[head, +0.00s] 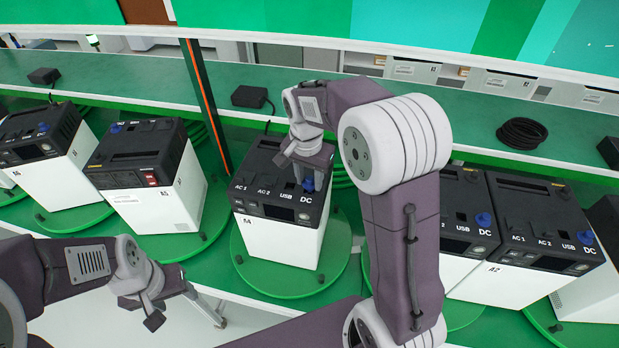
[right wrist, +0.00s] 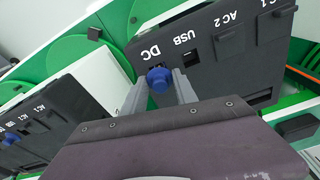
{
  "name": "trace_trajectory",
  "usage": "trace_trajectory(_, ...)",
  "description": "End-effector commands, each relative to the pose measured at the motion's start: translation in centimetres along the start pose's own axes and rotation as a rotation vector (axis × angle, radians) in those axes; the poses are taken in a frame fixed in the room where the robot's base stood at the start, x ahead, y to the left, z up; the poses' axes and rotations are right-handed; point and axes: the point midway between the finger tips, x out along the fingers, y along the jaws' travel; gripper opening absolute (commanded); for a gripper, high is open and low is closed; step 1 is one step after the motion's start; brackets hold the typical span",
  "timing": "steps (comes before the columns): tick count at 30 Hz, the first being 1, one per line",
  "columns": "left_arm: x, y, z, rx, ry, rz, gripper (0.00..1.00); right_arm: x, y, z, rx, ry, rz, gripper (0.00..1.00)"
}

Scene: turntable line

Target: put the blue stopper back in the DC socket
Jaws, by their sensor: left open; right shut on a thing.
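The blue stopper (head: 309,184) is at the DC corner of the black-topped white unit A4 (head: 280,238), standing on a green turntable disc. My right gripper (head: 308,179) is over that corner, shut on the stopper. In the right wrist view the stopper (right wrist: 158,79) sits between the two grey fingertips, right by the DC label. It covers most of the DC socket (right wrist: 156,66), so I cannot tell whether it is seated or just above. My left gripper (head: 211,311) is open and empty at the lower left, apart from the units.
Neighbouring units A5 (head: 150,180) and A2 (head: 530,260) stand on either side, with blue stoppers at their own DC corners. A dark post with an orange strip (head: 205,100) rises left of A4. A black cable coil (head: 522,133) lies on the green shelf behind.

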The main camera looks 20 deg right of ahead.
Motion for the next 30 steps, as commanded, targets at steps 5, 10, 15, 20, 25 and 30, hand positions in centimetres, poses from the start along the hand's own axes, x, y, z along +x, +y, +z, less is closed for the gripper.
trace_trajectory(5,0.3,0.0,0.0,0.000,0.000,0.000,0.56,0.5,0.0,0.1,0.000,0.000,0.000,0.00)
trace_trajectory(10,0.6,0.0,0.1,0.000,0.000,0.000,0.56,0.8,0.0,0.1,0.000,0.000,0.000,0.00)
trace_trajectory(15,0.8,0.0,0.1,0.000,0.000,0.000,0.56,1.1,0.0,0.1,0.000,0.000,0.000,0.00)
trace_trajectory(20,1.0,0.0,0.1,0.000,0.000,0.000,0.56,1.5,0.0,0.2,0.000,0.000,0.000,0.00)
trace_trajectory(25,1.0,0.0,0.1,0.000,0.000,0.000,0.56,1.5,0.0,0.2,0.000,0.000,0.000,0.57)
trace_trajectory(30,1.0,0.0,0.1,0.000,0.000,0.000,0.56,1.5,0.0,0.2,0.000,0.000,0.001,0.60)
